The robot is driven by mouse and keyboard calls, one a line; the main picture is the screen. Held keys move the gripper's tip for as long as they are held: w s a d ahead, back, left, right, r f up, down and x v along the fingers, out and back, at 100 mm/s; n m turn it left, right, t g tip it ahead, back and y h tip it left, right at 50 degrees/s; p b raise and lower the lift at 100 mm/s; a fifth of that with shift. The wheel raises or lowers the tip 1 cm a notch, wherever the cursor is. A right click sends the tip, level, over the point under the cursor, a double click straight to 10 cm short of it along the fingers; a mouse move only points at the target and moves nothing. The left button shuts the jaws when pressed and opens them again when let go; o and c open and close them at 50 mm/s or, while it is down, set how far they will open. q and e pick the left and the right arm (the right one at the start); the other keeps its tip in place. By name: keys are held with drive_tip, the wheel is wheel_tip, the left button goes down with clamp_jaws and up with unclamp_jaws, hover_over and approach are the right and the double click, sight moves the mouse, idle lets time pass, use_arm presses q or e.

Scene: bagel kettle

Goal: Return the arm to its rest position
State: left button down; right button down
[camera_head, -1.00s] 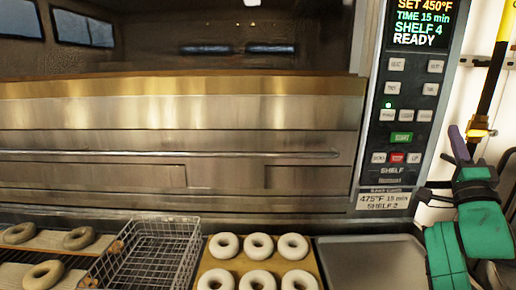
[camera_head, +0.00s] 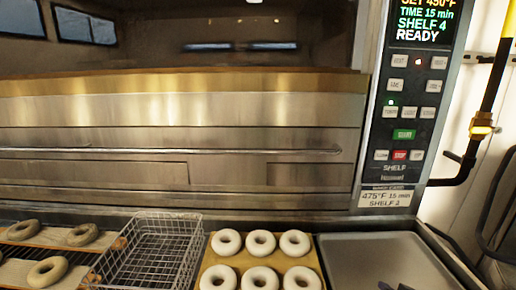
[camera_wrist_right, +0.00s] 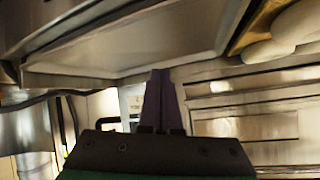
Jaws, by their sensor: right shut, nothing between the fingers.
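My right gripper (camera_head: 395,287) shows only as dark tips at the bottom edge of the head view, in front of the empty metal tray (camera_head: 380,258). In the right wrist view its purple fingers (camera_wrist_right: 162,100) are together, with nothing between them. The rest of the right arm is out of the head view. My left arm and gripper are not in view.
The oven (camera_head: 180,110) fills the back, with its control panel (camera_head: 408,110) at right. Ring-shaped bagels (camera_head: 260,243) sit on a board (camera_head: 208,262) left of the tray. A wire basket (camera_head: 150,250) stands further left. A dark pipe (camera_head: 485,95) runs at far right.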

drive_tip(key=s+a+f+n+g+y, duration=0.2)
drive_tip(key=s+a+f+n+g, duration=0.3)
drive_tip(key=s, duration=0.4)
drive_tip(key=s+a+f+n+g+y, duration=0.1)
drive_tip(key=s+a+f+n+g, duration=0.2)
drive_tip(key=s+f, duration=0.4)
wheel_tip(320, 180, down, 20)
drive_tip(key=s, duration=0.3)
drive_tip(key=s+d+f+g, duration=0.1)
drive_tip(key=s+d+f, duration=0.1)
drive_tip(key=s+f, duration=1.4)
drive_tip(key=shift+s+f+g, duration=0.3)
drive_tip(key=shift+s+g, duration=0.1)
drive_tip(key=shift+s, duration=0.3)
